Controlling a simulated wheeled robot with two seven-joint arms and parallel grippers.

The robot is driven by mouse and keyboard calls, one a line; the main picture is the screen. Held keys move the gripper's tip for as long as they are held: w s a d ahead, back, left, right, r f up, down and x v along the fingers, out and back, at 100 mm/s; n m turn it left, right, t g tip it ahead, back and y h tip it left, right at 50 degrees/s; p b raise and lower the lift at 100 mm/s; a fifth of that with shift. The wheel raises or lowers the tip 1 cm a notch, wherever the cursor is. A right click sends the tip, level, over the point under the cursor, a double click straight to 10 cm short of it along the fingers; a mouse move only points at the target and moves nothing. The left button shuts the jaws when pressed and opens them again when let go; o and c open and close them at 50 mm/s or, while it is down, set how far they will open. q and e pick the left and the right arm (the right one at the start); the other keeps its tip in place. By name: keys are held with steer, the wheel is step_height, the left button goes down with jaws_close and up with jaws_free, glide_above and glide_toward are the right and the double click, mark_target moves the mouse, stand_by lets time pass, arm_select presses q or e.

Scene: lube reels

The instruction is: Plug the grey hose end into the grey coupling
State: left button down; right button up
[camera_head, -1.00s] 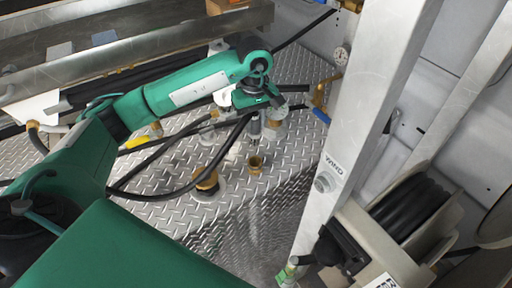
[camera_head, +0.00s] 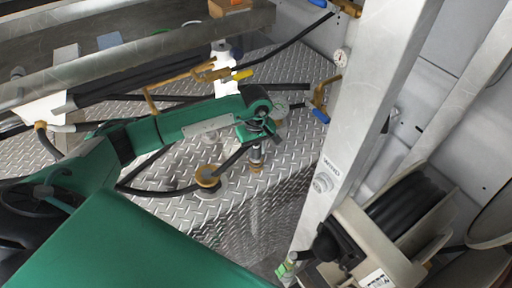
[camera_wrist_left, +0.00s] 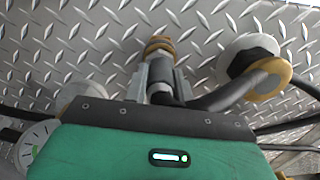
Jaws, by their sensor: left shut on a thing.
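My left gripper (camera_head: 256,148) is shut on the grey hose end, which points down at the deck plate. In the left wrist view its two fingers (camera_wrist_left: 160,80) hold the grey hose end (camera_wrist_left: 160,86), with the black hose running off to the right. A brass coupling (camera_head: 257,169) stands on the deck directly below the hose end. It also shows in the left wrist view (camera_wrist_left: 158,45) at the hose end's tip. The two look in line and touching; I cannot tell how far one is inside the other. My right gripper is out of view.
A brass-capped fitting with a white base (camera_head: 207,177) stands to the left, close to the hose. A hose reel (camera_head: 400,225) is at the lower right.

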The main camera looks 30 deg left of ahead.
arm_select(q)
steer(key=shift+f, duration=0.2)
steer(key=c, duration=1.1)
jaws_free()
steer(key=shift+r, duration=0.1)
steer(key=shift+c, duration=0.2)
